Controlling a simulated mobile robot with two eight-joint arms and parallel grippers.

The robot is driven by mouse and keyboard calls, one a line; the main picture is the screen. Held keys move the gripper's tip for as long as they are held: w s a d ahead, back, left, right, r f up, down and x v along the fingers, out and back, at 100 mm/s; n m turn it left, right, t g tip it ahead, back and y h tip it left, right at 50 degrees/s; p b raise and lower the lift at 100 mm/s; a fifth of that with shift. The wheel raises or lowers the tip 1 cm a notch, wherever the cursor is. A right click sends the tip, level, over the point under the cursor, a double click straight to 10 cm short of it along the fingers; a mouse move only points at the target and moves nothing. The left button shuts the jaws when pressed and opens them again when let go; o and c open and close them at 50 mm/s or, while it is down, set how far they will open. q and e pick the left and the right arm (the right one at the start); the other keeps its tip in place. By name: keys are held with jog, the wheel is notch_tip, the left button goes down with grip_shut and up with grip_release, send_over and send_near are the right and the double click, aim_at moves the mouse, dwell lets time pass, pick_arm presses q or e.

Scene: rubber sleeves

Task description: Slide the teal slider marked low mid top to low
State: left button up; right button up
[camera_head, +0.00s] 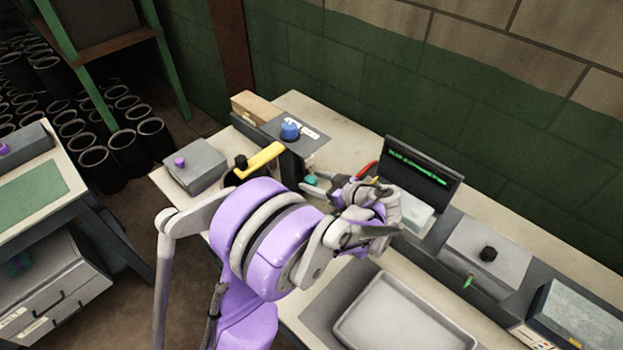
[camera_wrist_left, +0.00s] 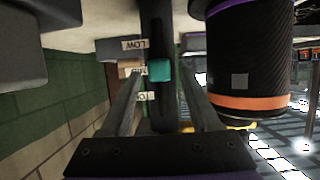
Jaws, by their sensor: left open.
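The teal slider (camera_head: 310,180) is a small block at the near side of a dark panel on the bench. In the left wrist view the teal slider (camera_wrist_left: 159,70) sits on a dark vertical track, between the LOW label (camera_wrist_left: 135,44) and the TOP label (camera_wrist_left: 140,97), beside a partly hidden middle label. My left gripper (camera_head: 324,186) is open close to the slider. In the left wrist view the fingers of the left gripper (camera_wrist_left: 163,75) are on either side of the slider with gaps visible; contact cannot be told. My right gripper is not in view.
A yellow handle (camera_head: 260,160) and a blue knob (camera_head: 290,130) are close to the slider. A dark screen with green text (camera_head: 418,172) stands right of the gripper. A pale tray (camera_head: 400,320) lies in front. A large dark cylinder (camera_wrist_left: 250,55) crowds the wrist view's right.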

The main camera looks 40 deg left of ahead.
pick_arm(q)
jog(key=shift+x, duration=0.85)
grip_shut()
dwell(0.8)
